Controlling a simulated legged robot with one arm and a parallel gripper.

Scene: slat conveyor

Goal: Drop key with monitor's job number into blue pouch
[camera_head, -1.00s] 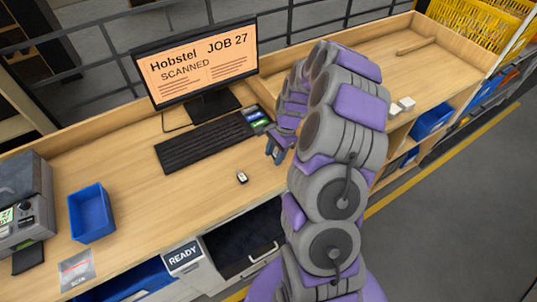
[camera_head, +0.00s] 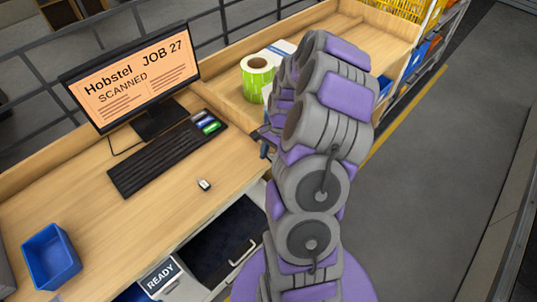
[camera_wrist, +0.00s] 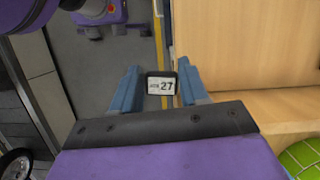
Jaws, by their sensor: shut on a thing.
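The monitor (camera_head: 135,78) on the desk reads "Hobstel JOB 27" and "SCANNED". My gripper (camera_wrist: 160,88) is shut on a small dark key (camera_wrist: 161,75) with a white label reading "27", held between the two blue-grey fingers. In the head view my gripper (camera_head: 266,142) is mostly hidden behind my arm, near the desk's right front edge, and the key cannot be made out there. An open blue container (camera_head: 50,258) stands at the desk's left; it looks like a rigid bin. I cannot make out a blue pouch with certainty.
A black keyboard (camera_head: 165,155) with coloured pieces at its right end lies before the monitor. A small white-and-dark item (camera_head: 204,184) lies on the desk. A green roll (camera_head: 257,78) stands at the back right. A "READY" sign (camera_head: 161,277) is at the front.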

